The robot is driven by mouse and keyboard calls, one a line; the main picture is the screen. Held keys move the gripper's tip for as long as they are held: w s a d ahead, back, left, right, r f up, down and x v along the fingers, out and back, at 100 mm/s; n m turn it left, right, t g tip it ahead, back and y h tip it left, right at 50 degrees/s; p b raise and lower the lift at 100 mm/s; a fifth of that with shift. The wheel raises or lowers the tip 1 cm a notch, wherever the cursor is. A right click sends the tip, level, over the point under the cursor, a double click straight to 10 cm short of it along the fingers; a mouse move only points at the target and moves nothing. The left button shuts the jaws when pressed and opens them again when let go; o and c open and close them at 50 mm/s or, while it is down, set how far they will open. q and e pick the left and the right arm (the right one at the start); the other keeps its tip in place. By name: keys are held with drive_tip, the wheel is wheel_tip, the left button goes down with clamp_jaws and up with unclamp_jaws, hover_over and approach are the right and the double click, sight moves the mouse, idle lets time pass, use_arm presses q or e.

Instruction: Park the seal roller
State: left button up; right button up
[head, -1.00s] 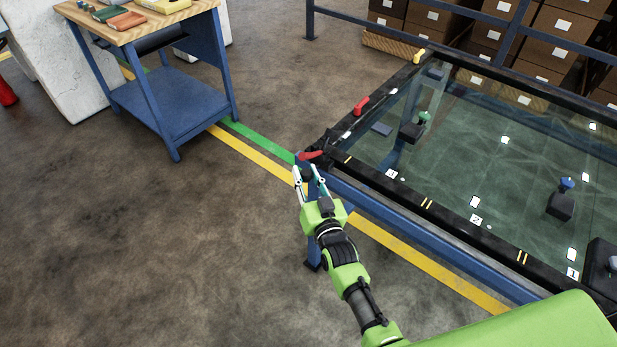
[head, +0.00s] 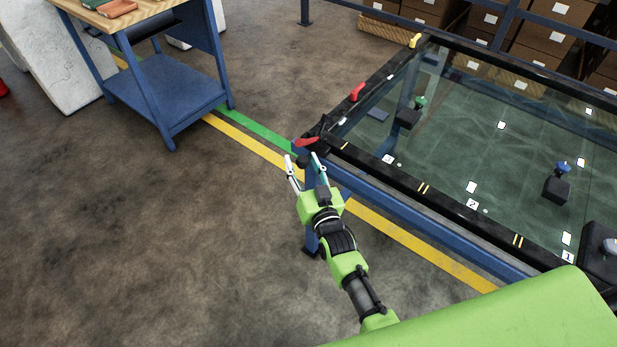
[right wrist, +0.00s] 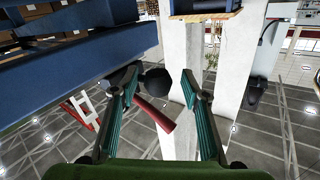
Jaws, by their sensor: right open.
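A red handle (head: 306,142) with dark parts beside it, which looks like the seal roller, is at the near left corner of the black-framed glass table (head: 400,172). In the right wrist view, the red handle (right wrist: 153,113) slants between the finger lines, below a round black part (right wrist: 155,80). My right gripper (head: 302,158) is open just below and in front of that corner. Its fingers (right wrist: 160,85) stand apart on either side of the handle in the wrist view, with no clear contact. My left gripper is out of view.
Another red handle (head: 356,91) and a yellow one (head: 415,40) are on the table's left rail. Dark blocks with green and blue knobs stand over the glass. A blue trolley (head: 165,95) stands at left. The floor between is clear.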

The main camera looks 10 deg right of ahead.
drive_tip(key=s, duration=1.1)
drive_tip(key=shift+d, duration=0.35)
drive_tip(key=shift+w, duration=0.1)
drive_tip(key=s+f+n+g, duration=0.1)
drive_tip(key=s+f+g, duration=0.3)
drive_tip(key=s+f, duration=0.75)
drive_tip(key=s+f+n+g, duration=0.1)
drive_tip(key=s+f+g, duration=0.35)
drive_tip(key=f, duration=1.45)
drive_tip(key=s+d+f+g, duration=0.2)
drive_tip(key=s+f, duration=0.3)
drive_tip(key=s, duration=0.4)
drive_tip(key=s+d+f+n+g, duration=0.1)
drive_tip(key=s+d+f+g, duration=0.2)
drive_tip(key=s, duration=0.6)
drive_tip(key=s+d+f+g+h, duration=0.1)
drive_tip(key=s+d+f+g, duration=0.2)
drive_tip(key=s+f, duration=0.5)
drive_tip(key=shift+s+d+n, duration=0.4)
drive_tip(key=shift+s+d, duration=0.45)
drive_tip(key=shift+s, duration=0.25)
drive_tip(key=shift+g, duration=0.25)
